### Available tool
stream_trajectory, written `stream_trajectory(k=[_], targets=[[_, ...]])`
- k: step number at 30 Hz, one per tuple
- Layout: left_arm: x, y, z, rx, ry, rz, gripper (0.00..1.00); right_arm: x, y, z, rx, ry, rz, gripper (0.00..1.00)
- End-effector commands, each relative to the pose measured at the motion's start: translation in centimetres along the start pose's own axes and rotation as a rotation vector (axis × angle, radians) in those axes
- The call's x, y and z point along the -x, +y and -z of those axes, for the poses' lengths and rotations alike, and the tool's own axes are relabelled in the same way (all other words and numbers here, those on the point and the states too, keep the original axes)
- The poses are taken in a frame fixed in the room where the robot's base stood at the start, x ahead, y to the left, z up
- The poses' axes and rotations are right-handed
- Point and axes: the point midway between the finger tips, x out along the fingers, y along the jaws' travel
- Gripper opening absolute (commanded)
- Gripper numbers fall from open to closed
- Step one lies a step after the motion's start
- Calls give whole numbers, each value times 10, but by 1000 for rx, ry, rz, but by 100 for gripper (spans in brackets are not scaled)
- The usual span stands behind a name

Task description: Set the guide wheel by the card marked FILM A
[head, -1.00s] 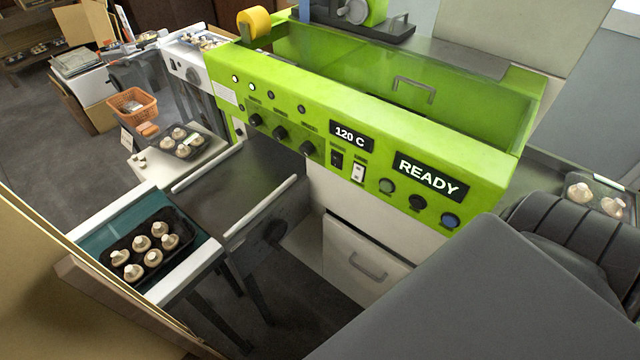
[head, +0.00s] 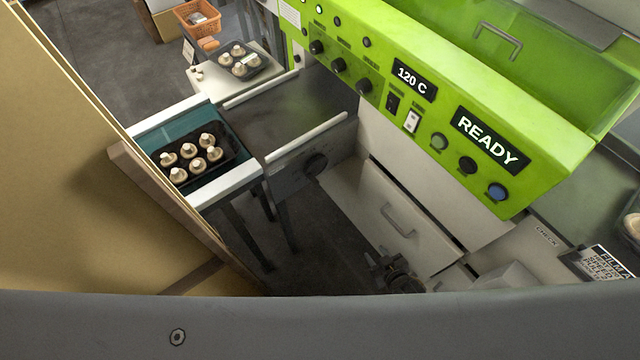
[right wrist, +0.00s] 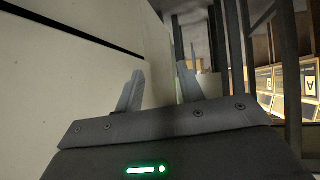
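The guide wheel seems to be the dark round knob (head: 316,163) on the side of the conveyor frame, below its near rail. The card marked FILM A (head: 605,262) lies at the far right; its smaller lines are hard to read. My right gripper (head: 392,272) appears small and dark in front of the white lower cabinet, below and right of the knob and apart from it. In the right wrist view its two fingers (right wrist: 160,80) stand apart with nothing between them. My left gripper is out of view.
The green machine (head: 440,110) reads 120 C and READY. A black tray of mushrooms (head: 225,168) sits on the teal infeed at left. A tan panel (head: 70,160) stands at the left. The cabinet (head: 380,215) borders open floor below the conveyor.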

Motion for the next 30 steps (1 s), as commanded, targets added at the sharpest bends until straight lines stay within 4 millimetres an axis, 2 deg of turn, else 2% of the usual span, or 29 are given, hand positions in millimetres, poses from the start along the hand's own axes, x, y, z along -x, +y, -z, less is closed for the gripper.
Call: stream_trajectory(k=[1, 3, 6, 9, 12, 19, 23, 30], targets=[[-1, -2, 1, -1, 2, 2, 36, -1, -10, 50, 18, 127, 33, 38], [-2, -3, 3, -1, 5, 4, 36, 8, -25, 113, 31, 289, 79, 38], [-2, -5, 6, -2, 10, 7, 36, 29, -47, 179, 33, 467, 141, 38], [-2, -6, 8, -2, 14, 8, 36, 49, -61, 219, 29, 581, 184, 38], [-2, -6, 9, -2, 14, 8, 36, 61, -69, 238, 24, 638, 208, 38], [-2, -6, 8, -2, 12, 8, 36, 59, -72, 246, 22, 651, 212, 38], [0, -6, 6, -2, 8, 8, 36, 46, -75, 257, 22, 652, 212, 38], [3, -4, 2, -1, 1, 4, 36, 10, -84, 284, 22, 649, 211, 38]])
